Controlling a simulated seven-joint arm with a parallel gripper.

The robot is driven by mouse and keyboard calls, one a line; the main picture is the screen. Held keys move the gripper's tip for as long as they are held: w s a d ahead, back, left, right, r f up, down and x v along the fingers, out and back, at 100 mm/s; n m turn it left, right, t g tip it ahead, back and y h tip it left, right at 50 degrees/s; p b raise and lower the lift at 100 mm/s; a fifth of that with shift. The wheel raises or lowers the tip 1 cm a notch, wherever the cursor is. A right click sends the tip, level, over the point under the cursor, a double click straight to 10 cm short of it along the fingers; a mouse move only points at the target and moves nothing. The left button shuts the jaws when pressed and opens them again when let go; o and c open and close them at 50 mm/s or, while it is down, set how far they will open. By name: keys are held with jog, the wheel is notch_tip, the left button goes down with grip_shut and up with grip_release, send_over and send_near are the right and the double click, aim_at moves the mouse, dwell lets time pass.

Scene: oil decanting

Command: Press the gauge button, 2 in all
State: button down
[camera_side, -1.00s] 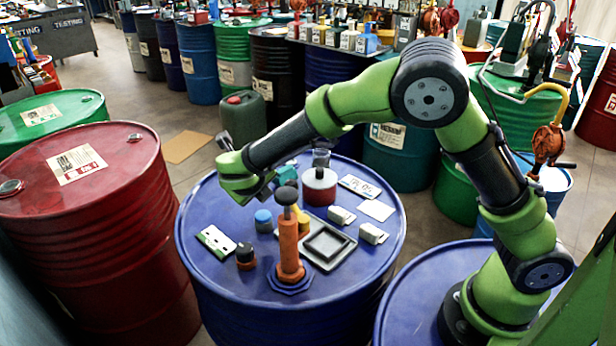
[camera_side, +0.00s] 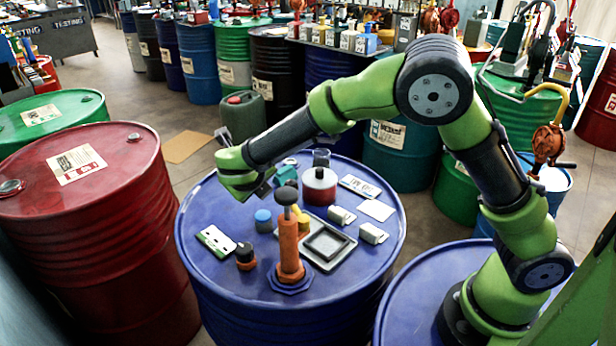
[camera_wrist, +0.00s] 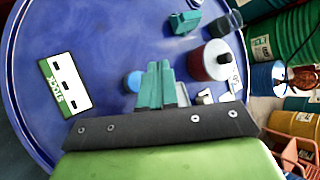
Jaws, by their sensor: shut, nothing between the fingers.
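No part is plainly marked as the gauge button. A small black knob on an orange-banded base (camera_side: 245,257) stands on the blue drum top (camera_side: 212,275), at the front left. A red and white cylinder with a dark top (camera_side: 319,187) stands towards the back; it also shows in the wrist view (camera_wrist: 209,61). My gripper (camera_side: 264,189) is above the drum's back left part, left of that cylinder. In the wrist view its teal fingers (camera_wrist: 157,85) are together with nothing between them. They partly hide what lies below. I cannot see contact with anything.
An orange post with a dark knob (camera_side: 290,250) stands upright at the front. A blue-capped item (camera_side: 263,221), a grey tray (camera_side: 345,244), a teal block (camera_side: 285,174) and a white-green label piece (camera_side: 216,241) are nearby. The front right of the drum top is clear.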

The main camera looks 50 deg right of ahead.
notch_tip(320, 180, up, 9)
jog(key=m+g+y, duration=0.2)
jog(key=m+y, duration=1.3)
jog(key=m, duration=1.6)
send_over(267, 213)
notch_tip(267, 213, down, 6)
jog(key=shift+f, duration=4.45)
